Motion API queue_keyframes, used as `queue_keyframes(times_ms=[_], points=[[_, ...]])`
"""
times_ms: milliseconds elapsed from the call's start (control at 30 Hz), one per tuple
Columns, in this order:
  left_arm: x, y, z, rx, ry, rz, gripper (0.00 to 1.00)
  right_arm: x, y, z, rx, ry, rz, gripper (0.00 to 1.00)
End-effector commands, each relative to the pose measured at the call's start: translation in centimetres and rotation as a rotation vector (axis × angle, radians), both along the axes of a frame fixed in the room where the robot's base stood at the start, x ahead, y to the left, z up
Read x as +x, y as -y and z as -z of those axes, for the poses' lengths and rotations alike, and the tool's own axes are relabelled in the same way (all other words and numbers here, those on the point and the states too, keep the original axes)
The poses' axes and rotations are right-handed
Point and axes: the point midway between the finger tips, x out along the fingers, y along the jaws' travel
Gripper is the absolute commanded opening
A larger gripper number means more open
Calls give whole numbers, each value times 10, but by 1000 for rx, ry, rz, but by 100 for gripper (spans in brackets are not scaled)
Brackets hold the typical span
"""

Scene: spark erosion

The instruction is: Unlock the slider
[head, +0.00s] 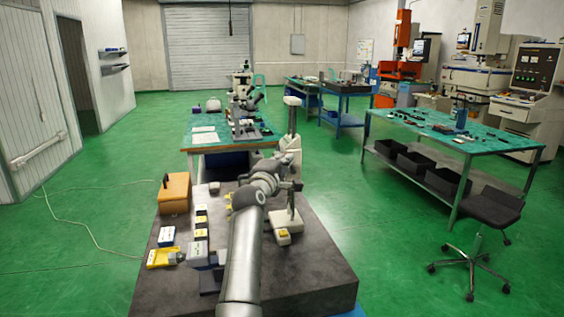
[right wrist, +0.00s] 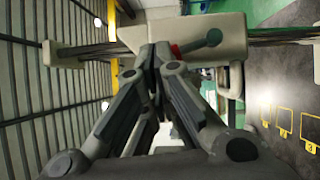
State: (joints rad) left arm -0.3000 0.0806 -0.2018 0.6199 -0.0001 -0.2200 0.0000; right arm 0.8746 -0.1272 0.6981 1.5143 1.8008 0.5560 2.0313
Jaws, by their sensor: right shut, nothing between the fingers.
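A measuring stand with a beige base (head: 285,222) and upright column stands on the dark granite table, in front of my right arm. Its beige slider (right wrist: 198,32) sits on the column, which runs across the right wrist view. A dark green lever with a round knob (right wrist: 213,38) sticks out of the slider, with a small red part by its root. My right gripper (right wrist: 160,48) is shut and empty, its tips in front of the slider and just left of the lever. Contact cannot be told. In the head view the right gripper (head: 288,184) is small beside the column. My left gripper is not in view.
The granite table (head: 320,270) also holds a wooden box (head: 174,193), several small boxes and a yellow case (head: 163,257) left of my arm. A workbench with a microscope (head: 242,100) stands behind. The table's right part is clear.

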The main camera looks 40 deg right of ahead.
Motion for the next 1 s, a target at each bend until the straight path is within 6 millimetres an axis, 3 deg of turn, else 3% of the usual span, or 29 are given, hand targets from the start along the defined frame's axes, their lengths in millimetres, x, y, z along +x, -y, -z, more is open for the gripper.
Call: queue_keyframes(times_ms=[1000], points=[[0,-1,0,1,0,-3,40,-2,3,-3,61,38,0,0]])
